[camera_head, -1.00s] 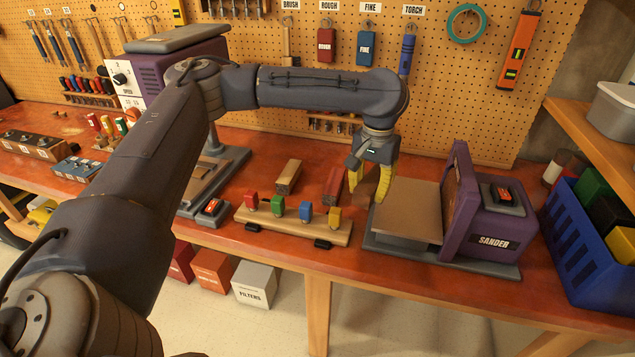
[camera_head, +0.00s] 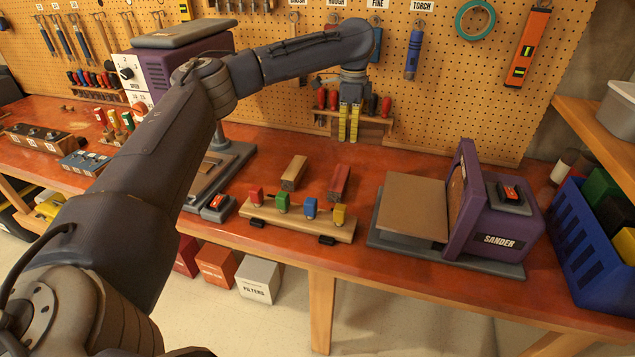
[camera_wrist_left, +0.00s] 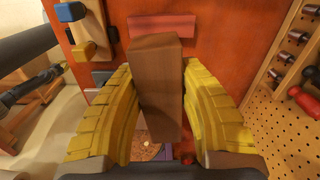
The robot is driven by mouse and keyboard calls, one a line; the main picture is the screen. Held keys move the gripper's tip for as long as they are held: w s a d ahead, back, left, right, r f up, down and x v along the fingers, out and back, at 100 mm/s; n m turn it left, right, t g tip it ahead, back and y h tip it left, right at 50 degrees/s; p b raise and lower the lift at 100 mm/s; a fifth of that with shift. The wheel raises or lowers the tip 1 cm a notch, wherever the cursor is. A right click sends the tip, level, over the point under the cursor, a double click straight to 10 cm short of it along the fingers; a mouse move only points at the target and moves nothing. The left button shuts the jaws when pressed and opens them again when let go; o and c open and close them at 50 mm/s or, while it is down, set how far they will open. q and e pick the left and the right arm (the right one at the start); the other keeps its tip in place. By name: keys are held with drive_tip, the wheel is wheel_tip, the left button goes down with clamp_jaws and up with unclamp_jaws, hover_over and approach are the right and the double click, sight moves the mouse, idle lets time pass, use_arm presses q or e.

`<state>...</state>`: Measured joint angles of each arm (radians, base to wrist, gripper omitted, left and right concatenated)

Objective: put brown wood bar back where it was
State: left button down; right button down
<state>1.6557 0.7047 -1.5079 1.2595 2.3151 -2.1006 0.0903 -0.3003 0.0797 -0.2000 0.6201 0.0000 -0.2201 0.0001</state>
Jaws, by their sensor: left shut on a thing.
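My left gripper (camera_head: 349,138) is raised in front of the pegboard, yellow fingers pointing down. In the left wrist view it is shut on the brown wood bar (camera_wrist_left: 157,85), which sits between the two yellow fingers. In the head view the bar is hard to make out against the brown pegboard. A tan wood bar (camera_head: 294,172) and a red bar (camera_head: 339,184) lie on the red-orange bench below; the red bar also shows in the left wrist view (camera_wrist_left: 162,27). My right gripper is not in view.
A wooden rack with coloured blocks (camera_head: 295,220) stands at the bench's front edge. A purple sander (camera_head: 500,215) is on the right, with a blue bin (camera_head: 580,245) beyond it. A tool rail (camera_head: 325,124) is on the pegboard close to my gripper.

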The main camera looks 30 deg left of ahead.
sight(320, 178)
use_arm(q)
drive_tip(key=a+r+m, duration=0.1)
drive_tip(key=a+m, duration=0.9)
drive_tip(key=m, duration=0.9)
drive_tip(key=f, duration=1.3)
drive_tip(key=w+f, duration=0.1)
drive_tip(key=f, duration=0.5)
drive_tip(key=shift+f, duration=0.4)
drive_tip(key=shift+d, duration=0.1)
drive_tip(key=c, duration=1)
unclamp_jaws()
drive_tip(key=shift+f, duration=0.1)
drive_tip(key=shift+o, duration=0.2)
wheel_tip(320, 178, up, 12)
